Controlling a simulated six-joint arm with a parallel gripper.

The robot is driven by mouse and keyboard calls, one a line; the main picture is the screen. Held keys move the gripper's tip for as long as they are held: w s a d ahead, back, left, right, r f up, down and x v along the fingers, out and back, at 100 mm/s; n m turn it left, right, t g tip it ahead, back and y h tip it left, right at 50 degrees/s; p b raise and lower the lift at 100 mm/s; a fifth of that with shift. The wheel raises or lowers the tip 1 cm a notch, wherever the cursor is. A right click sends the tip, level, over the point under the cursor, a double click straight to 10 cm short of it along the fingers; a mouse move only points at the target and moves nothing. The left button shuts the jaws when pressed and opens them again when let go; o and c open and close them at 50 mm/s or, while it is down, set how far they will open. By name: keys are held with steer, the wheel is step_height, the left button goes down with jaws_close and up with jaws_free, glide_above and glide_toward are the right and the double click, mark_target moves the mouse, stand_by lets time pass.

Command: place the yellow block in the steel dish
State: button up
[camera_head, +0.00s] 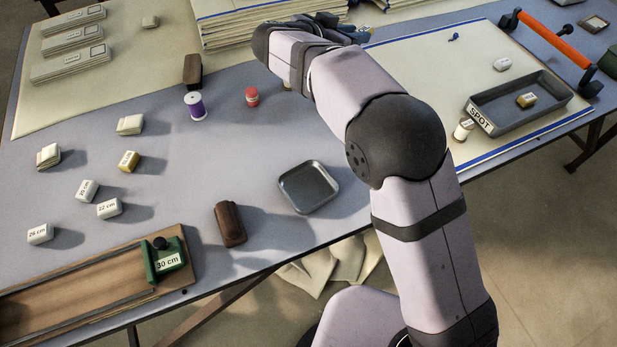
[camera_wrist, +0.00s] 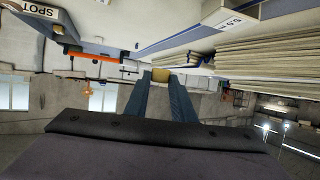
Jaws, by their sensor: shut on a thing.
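The steel dish (camera_head: 308,187) is a square, shallow grey tray near the table's front edge, and it is empty. My gripper (camera_wrist: 160,78) is shut on a small yellow block (camera_wrist: 159,74) held between its two blue-grey fingertips in the wrist view. In the head view my gripper (camera_head: 345,31) is at the back of the table, far from the dish, and the held block cannot be made out.
A dark grey SPOT tray (camera_head: 572,95) is at right. Purple (camera_head: 195,106) and red (camera_head: 252,97) spools, a brown block (camera_head: 230,224) left of the dish, and several white blocks stand on the table. Folded cloth stacks (camera_head: 240,22) are at the back.

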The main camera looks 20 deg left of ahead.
steer(key=s+a+r+n+t+y, duration=0.1)
steer(key=s+a+r+n+y, duration=0.1)
steer(key=s+a, duration=0.55)
steer(key=s+a+r+n+y, duration=0.1)
steer(key=s+a+n+y, duration=0.15)
steer(key=s+a, duration=0.5)
steer(key=s+a+n+y, duration=0.15)
steer(key=s+a, duration=0.25)
steer(key=s, duration=0.8)
steer(key=m+g+h+b, duration=0.1)
steer(key=m+h, duration=0.5)
glide_above(288, 189)
steer(key=shift+f, duration=6.95)
steer(key=shift+f+b, duration=0.35)
steer(key=shift+b, duration=0.4)
